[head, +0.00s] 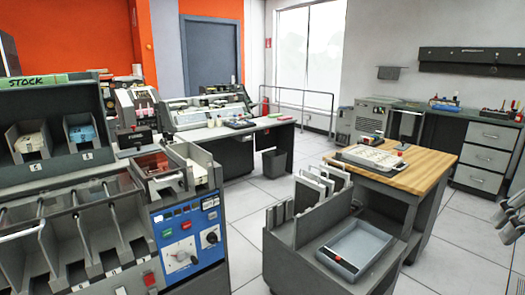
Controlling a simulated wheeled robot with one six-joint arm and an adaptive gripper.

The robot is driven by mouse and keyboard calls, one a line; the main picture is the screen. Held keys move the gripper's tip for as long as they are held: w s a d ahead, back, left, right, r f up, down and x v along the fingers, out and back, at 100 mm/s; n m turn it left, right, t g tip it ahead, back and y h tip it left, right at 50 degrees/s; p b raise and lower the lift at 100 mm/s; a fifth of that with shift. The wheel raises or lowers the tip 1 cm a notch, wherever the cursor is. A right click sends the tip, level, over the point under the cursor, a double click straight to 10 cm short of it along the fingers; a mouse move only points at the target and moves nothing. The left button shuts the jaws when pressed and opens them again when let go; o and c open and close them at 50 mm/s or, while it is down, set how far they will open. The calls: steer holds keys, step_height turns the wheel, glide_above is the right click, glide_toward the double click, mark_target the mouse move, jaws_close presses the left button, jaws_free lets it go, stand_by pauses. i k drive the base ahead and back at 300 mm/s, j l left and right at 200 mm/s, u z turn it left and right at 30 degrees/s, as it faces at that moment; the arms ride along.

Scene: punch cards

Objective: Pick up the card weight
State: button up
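I cannot tell for sure which thing is the card weight. A small dark bar with a red spot (337,258) lies in the shallow grey-blue tray (377,240) on the low grey cart in front. A small dark piece with a red top (400,149) is at the right of a pale tray on the wood-topped table. Something reddish (155,164) lies inside the open hopper (199,173) on top of the grey machine at left.
The card sorter-like machine (187,250) with a blue control panel fills the left front. The grey cart (300,250) holds upright dividers. The wood-topped table (432,166) stands behind it. A bin (274,165) stands beneath the desk. Tiled floor (243,215) is open between machine and cart.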

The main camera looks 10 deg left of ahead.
mark_target(139, 151)
steer(key=u, duration=1.45)
steer(key=i+l, duration=0.15)
steer(key=i, duration=0.4)
steer(key=i+l+u, duration=0.1)
steer(key=i, duration=0.45)
steer(key=i+l+u, duration=0.1)
steer(key=i+l, duration=0.15)
steer(key=i, duration=0.35)
